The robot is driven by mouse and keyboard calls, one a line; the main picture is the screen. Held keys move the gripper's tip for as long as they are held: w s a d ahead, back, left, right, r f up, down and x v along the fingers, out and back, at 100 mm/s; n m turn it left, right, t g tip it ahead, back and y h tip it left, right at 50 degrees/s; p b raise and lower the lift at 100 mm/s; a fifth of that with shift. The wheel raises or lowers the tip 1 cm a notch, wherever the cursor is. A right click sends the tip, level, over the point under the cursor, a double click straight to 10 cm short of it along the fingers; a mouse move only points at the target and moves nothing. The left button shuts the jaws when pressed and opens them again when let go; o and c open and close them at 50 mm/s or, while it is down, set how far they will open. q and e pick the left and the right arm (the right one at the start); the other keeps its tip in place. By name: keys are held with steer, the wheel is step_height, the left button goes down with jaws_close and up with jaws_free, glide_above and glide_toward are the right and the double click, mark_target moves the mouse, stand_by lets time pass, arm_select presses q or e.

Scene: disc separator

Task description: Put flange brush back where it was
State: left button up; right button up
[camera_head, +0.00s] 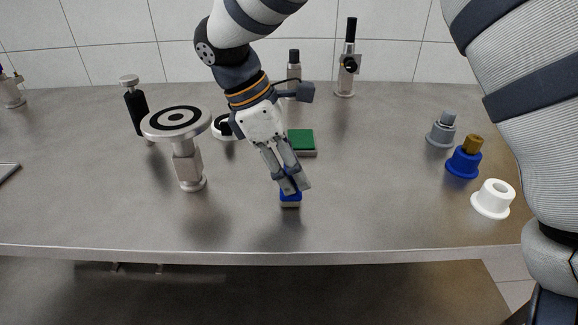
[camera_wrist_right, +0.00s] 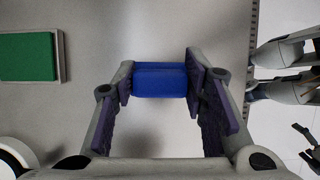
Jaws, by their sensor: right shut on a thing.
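The flange brush appears as a blue block with a pale lower edge (camera_head: 291,201), low at or just above the table near its front edge. I cannot tell whether it touches the table. My right gripper (camera_head: 290,188) points down over it and is shut on it. In the right wrist view the blue block (camera_wrist_right: 160,80) sits between the two purple-padded fingers of the gripper (camera_wrist_right: 160,82). The fingers hide part of the block in the head view. My left gripper cannot be made out.
A green pad (camera_head: 302,139) in a pale frame lies behind the gripper. A stand with a ringed disc top (camera_head: 176,120) is to the left. Grey (camera_head: 441,130), blue (camera_head: 464,160) and white (camera_head: 493,198) flanged pieces stand at right. The table (camera_head: 370,190) between is clear.

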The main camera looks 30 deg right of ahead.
steer(key=shift+f, duration=0.1)
steer(key=shift+f, duration=0.1)
steer(key=o, duration=1.1)
steer(key=v, duration=1.2)
steer(key=shift+b, duration=0.45)
